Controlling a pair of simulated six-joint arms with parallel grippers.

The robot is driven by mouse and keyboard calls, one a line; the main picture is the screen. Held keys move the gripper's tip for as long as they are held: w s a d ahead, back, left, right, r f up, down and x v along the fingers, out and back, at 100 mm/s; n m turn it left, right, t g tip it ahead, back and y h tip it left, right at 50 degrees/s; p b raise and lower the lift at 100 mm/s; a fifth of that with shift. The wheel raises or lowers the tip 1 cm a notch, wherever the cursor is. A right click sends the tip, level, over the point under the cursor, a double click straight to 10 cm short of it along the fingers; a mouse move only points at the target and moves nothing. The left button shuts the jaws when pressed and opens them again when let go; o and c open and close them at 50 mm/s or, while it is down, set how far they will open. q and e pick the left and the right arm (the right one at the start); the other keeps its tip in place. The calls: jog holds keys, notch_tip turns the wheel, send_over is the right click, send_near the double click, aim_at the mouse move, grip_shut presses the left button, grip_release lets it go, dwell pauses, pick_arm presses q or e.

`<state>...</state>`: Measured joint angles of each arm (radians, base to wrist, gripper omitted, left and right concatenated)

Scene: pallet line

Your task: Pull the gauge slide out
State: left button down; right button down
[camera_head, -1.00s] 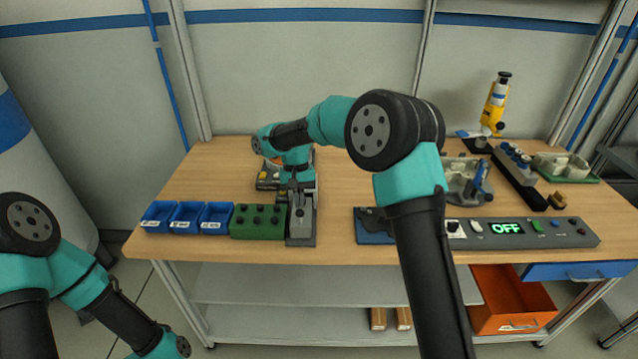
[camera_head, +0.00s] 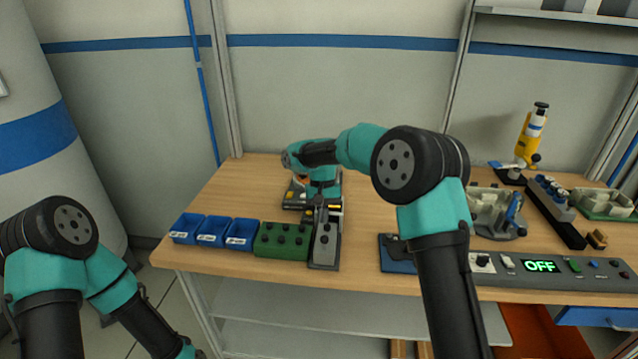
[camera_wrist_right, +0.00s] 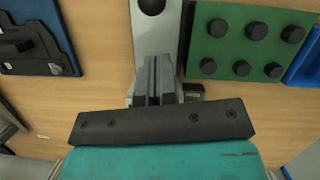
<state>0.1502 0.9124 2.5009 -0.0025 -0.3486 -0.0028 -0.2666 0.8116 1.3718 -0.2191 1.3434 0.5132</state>
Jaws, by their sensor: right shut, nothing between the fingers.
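A narrow grey slide-like fixture (camera_head: 325,246), which I take for the gauge slide, lies at the table's front edge, right of a green block. In the right wrist view its pale grey face (camera_wrist_right: 158,35) with a round black knob shows just beyond my fingertips. My right gripper (camera_head: 321,212) is above the rear end of this fixture. Its fingers (camera_wrist_right: 155,72) are shut and empty; I cannot tell whether they touch the fixture. My left arm is at the lower left, and its gripper is out of the picture.
The green block (camera_head: 281,241) with black knobs and several blue bins (camera_head: 212,232) stand left of the fixture. A blue plate (camera_head: 396,255) with a black part lies to its right, then a panel (camera_head: 600,274) reading OFF. Bare table lies between fixture and blue plate.

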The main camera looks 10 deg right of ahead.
jog(key=v, duration=1)
jog(key=shift+w, duration=0.25)
